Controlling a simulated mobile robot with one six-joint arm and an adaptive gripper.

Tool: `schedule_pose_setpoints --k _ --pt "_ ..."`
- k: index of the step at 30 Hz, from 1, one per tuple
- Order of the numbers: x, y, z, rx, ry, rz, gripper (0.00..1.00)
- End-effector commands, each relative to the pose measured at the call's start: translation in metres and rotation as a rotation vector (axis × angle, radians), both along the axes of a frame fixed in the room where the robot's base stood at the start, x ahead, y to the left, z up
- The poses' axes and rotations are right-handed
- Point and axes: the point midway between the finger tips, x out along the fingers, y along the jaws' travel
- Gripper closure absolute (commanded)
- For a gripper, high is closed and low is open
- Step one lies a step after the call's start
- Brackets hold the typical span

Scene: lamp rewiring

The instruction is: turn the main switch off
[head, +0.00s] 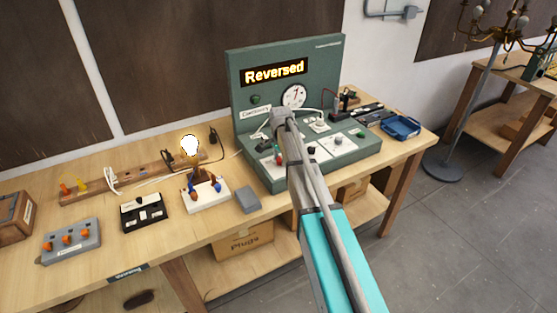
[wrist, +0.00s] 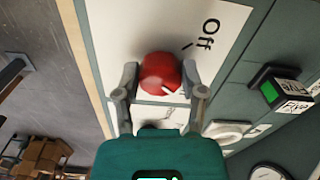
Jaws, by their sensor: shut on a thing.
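The main switch is a round red knob (wrist: 160,66) on a white plate (wrist: 125,22) in the wrist view. The word "Off" and a short black tick are on the plate, up and right of the knob. A small white mark on the knob shows at its lower right, away from that tick. My gripper (wrist: 160,78) is shut on the knob, one finger on each side. In the head view my arm reaches over the green test console (head: 237,112) and hides much of its front panel.
The console display (head: 275,72) reads "Reversed", and a bulb (head: 190,146) glows on the bench. A white terminal block (head: 206,198), a black block (head: 144,212) and a grey box (head: 248,199) stand left of my arm. A blue tray (head: 401,127) lies right.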

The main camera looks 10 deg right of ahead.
Motion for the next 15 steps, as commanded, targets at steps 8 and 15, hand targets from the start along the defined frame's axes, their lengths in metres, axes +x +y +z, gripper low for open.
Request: schedule_pose_setpoints --k 8,15 --pt "-0.0005 -0.0026 0.0001 -0.004 0.001 0.179 0.95" --pt "-0.0008 -0.0034 0.0001 -0.005 0.001 0.398 0.95"
